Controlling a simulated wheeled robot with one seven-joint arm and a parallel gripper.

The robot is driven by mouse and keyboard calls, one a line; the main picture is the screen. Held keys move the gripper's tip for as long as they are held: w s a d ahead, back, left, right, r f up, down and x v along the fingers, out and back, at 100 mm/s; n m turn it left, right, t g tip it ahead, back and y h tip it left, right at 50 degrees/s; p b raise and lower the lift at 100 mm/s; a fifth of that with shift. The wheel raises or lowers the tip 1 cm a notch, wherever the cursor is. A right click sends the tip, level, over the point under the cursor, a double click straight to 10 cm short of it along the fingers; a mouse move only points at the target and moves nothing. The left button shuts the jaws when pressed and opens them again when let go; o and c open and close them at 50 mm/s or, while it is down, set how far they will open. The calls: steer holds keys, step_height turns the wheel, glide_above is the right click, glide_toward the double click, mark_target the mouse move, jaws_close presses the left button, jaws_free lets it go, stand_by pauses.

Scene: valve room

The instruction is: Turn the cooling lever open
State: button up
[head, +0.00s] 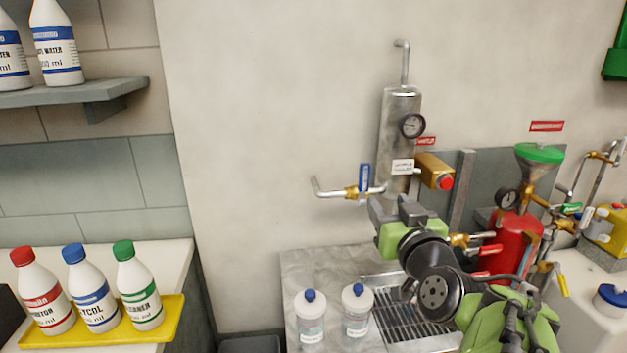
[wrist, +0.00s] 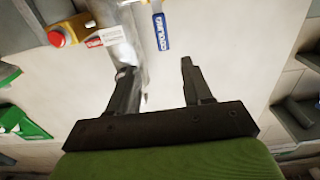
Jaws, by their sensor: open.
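The cooling lever (head: 365,177) is a blue handle standing upright on a brass valve (head: 353,192) in a pipe at the left of the metal cylinder. In the wrist view the blue lever (wrist: 161,31), marked COOLING, is at the top centre, beyond the fingertips. My gripper (wrist: 157,68) is open with nothing between its fingers. The lever is apart from the fingers and roughly in line with the gap between them. In the head view my arm comes up from the lower right, its end just below and right of the lever; the fingers are hard to make out there.
The metal cylinder (head: 399,135) has a gauge (head: 412,126) and a brass box with a red button (head: 446,183). A red tank (head: 513,243) with red levers stands right. Two white bottles (head: 310,318) (head: 357,309) stand below by a drain grate (head: 402,322). The wall left of the lever is clear.

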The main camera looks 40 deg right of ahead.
mark_target(365, 176)
steer(key=p+x, duration=0.1)
steer(key=x, duration=1.3)
steer(key=shift+w+a+p, duration=0.15)
steer(key=shift+w+p, duration=0.05)
steer(key=shift+p, duration=0.2)
steer(key=shift+c, duration=0.2)
jaws_close()
